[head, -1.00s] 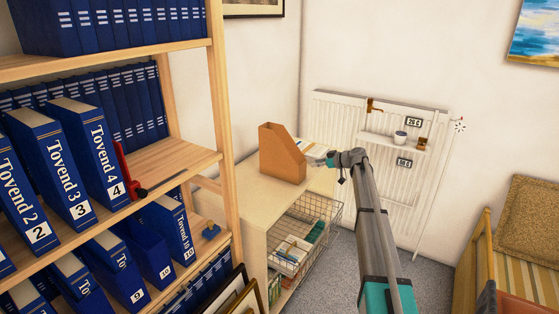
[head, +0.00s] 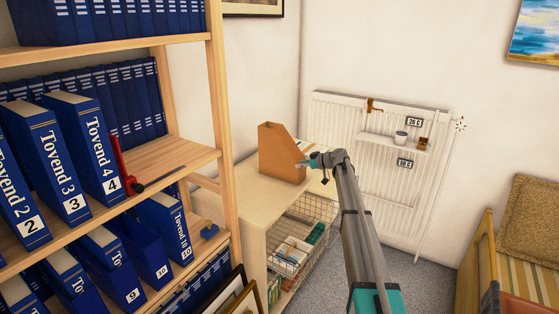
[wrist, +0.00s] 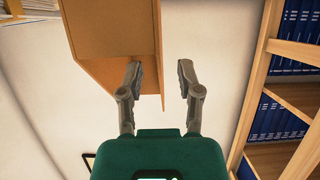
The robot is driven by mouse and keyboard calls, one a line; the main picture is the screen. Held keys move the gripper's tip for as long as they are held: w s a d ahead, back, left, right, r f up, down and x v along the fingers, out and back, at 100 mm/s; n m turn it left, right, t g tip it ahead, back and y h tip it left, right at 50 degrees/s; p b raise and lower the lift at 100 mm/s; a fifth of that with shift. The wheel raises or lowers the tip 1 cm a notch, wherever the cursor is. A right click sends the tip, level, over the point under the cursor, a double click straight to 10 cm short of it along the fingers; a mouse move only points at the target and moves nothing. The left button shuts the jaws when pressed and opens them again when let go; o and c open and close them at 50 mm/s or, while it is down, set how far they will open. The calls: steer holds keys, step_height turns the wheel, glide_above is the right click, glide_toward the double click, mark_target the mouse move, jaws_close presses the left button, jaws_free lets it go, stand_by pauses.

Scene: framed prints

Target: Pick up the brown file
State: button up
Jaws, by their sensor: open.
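The brown file (head: 280,153), an upright open-topped magazine holder with a slanted cut, stands on the pale wooden cabinet (head: 240,198) in the head view. My gripper (head: 303,163) is at the file's right side, close to its edge. In the wrist view the file (wrist: 108,30) fills the upper left. My gripper (wrist: 159,76) is open there, with nothing clasped. Its left finger overlaps the file, its right finger shows against the wall, and the file's edge lies between them in the picture. I cannot tell whether either finger touches it.
A shelf (head: 190,165) with blue binders stands at the left. A wire basket (head: 305,235) sits in the cabinet's front. A radiator (head: 335,120) with a small shelf is behind my arm. Papers partly show behind the file.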

mark_target(282, 153)
steer(key=shift+b+x, duration=1.05)
steer(key=shift+x, duration=1.7)
jaws_close()
